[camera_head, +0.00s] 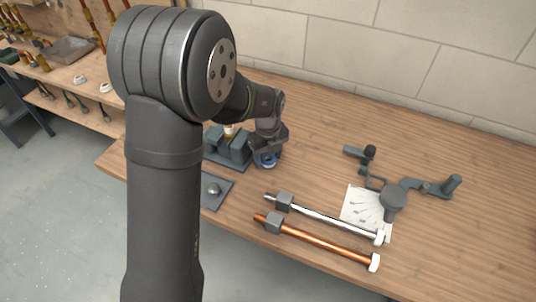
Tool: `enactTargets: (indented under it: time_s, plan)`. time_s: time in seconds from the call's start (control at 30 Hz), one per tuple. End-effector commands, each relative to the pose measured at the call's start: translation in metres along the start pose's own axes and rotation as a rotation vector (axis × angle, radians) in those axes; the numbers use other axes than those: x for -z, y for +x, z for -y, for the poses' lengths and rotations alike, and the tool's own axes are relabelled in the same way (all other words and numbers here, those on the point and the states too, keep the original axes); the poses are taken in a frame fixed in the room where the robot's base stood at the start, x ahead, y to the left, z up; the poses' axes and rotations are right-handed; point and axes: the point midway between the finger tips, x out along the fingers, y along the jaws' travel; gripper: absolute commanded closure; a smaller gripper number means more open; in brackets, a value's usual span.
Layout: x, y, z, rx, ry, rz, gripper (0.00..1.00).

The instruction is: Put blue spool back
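The blue spool (267,161) is a small blue ring-shaped piece low at the end of my arm, beside the grey vise-like block. My gripper (268,153) is right above it, pointing down, and overlaps it in the picture. The fingers are too small and dark to tell whether they are closed on the spool or around it. I cannot tell whether the spool touches the table. My own arm covers much of the left middle of the view.
The grey vise-like block (226,149) stands left of my gripper. A dark plate (216,194) with a metal ball is nearer. A silver rod (325,216) and a copper pipe (320,240) lie at front. A grey bracketed tool (394,198) rests over a white sheet (354,211). The back right is clear.

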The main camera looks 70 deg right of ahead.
Motion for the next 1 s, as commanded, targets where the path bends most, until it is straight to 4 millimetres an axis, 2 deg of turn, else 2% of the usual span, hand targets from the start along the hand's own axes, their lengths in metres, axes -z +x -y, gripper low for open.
enactTargets:
  time_s: [0.33,0.47,0.8,1.0]
  plan:
    - [0.000,-0.001,0.000,0.000,0.000,0.000,0.35]
    - [-0.001,-0.011,0.001,0.003,0.000,0.003,0.35]
    - [-0.001,-0.081,0.001,0.004,0.000,0.003,0.35]
    - [0.000,-0.112,0.001,0.002,0.000,0.002,0.35]
